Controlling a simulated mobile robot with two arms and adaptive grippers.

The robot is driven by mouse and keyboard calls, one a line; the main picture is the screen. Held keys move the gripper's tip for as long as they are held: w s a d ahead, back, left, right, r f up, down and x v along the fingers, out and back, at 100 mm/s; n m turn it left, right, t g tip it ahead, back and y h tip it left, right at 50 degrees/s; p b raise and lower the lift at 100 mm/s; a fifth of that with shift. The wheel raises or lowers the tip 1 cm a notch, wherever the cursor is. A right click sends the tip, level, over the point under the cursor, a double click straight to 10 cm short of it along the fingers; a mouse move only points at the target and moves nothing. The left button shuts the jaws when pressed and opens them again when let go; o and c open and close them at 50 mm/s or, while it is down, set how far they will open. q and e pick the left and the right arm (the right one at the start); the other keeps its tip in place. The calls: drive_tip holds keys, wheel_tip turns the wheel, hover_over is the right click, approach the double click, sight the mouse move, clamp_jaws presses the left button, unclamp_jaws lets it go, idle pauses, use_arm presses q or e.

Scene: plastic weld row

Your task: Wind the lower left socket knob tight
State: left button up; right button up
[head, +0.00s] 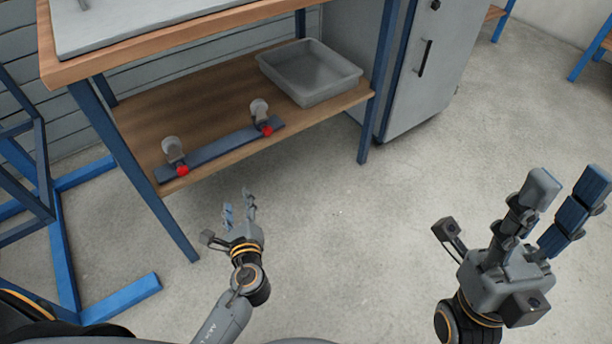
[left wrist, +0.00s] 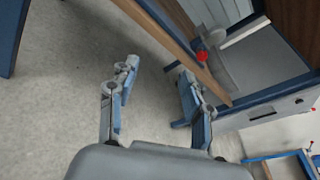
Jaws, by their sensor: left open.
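On the bench's lower shelf lies a dark blue bar (head: 222,149) with two sockets, each with a grey round part and a red knob. The left red knob (head: 182,170) is at the bar's left end, near the shelf's front edge. The right red knob (head: 267,131) is further back right. My left gripper (head: 239,207) is open and empty, in front of the shelf, apart from both knobs. In the left wrist view a red knob (left wrist: 201,57) shows beyond the fingers; I cannot tell which. My right gripper (head: 567,192) is open and empty over the floor at right.
A grey bin (head: 310,70) stands on the shelf at right. The bench's blue front-left leg (head: 140,172) is left of the left knob. A blue frame (head: 58,235) stands at far left. A grey cabinet (head: 405,75) is behind right. The floor in front is clear.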

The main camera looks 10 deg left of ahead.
use_arm(q)
drive_tip(key=w+d+r+n+t+h+b, duration=0.1)
drive_tip(key=d+r+n+t+h, duration=0.4)
drive_tip(key=d+r+h, duration=0.8)
drive_tip(key=shift+w+d+r, duration=0.15)
drive_tip(key=shift+d+r, duration=0.35)
drive_tip(key=shift+d, duration=1.15)
drive_tip(key=shift+r, duration=0.1)
